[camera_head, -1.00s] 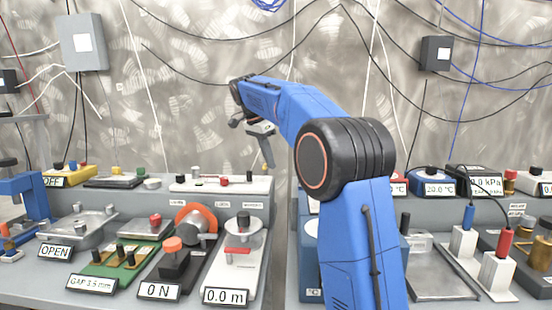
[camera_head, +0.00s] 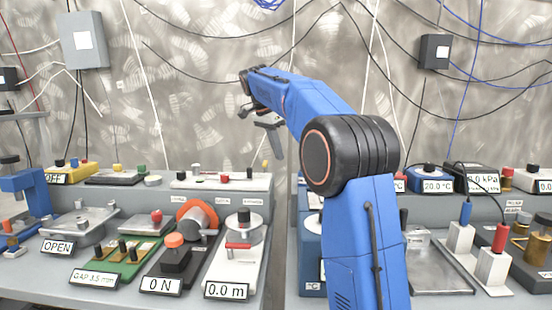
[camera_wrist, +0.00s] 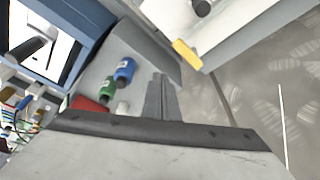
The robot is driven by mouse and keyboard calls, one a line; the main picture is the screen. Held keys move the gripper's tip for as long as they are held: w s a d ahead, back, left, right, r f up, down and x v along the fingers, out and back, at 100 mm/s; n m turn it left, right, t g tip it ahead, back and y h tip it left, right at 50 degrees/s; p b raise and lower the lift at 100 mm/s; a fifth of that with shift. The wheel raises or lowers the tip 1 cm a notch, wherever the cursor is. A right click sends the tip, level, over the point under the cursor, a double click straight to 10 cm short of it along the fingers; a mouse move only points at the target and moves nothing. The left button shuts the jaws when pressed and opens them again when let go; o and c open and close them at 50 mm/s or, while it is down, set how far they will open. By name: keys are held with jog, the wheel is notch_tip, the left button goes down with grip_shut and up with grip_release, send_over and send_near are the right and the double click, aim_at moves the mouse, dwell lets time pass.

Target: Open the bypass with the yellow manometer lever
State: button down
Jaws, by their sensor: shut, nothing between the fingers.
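A small yellow piece (camera_head: 265,165) stands at the right end of a long white panel on the back shelf; I take it to be the manometer lever. In the wrist view a yellow bar (camera_wrist: 187,54) sticks out at the edge of a pale panel, above and right of my fingertips. I cannot tell whether the bypass is open. My gripper (camera_head: 276,152) is shut and empty, pointing down just right of the yellow piece. In the wrist view the closed fingers (camera_wrist: 162,92) touch nothing that I can see.
The long white panel (camera_head: 205,183) carries black, white and red knobs. A blue cylinder (camera_wrist: 124,69) and a green cylinder (camera_wrist: 107,88) lie left of the fingers in the wrist view. Instruments crowd the bench on both sides; a narrow gap parts the two benches. Cables hang along the wall.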

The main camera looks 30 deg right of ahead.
jog(key=w+v, duration=0.1)
jog(key=v, duration=0.6)
jog(key=shift+w+d+r, duration=0.2)
jog(key=shift+r, duration=0.15)
jog(key=shift+s+a, duration=0.1)
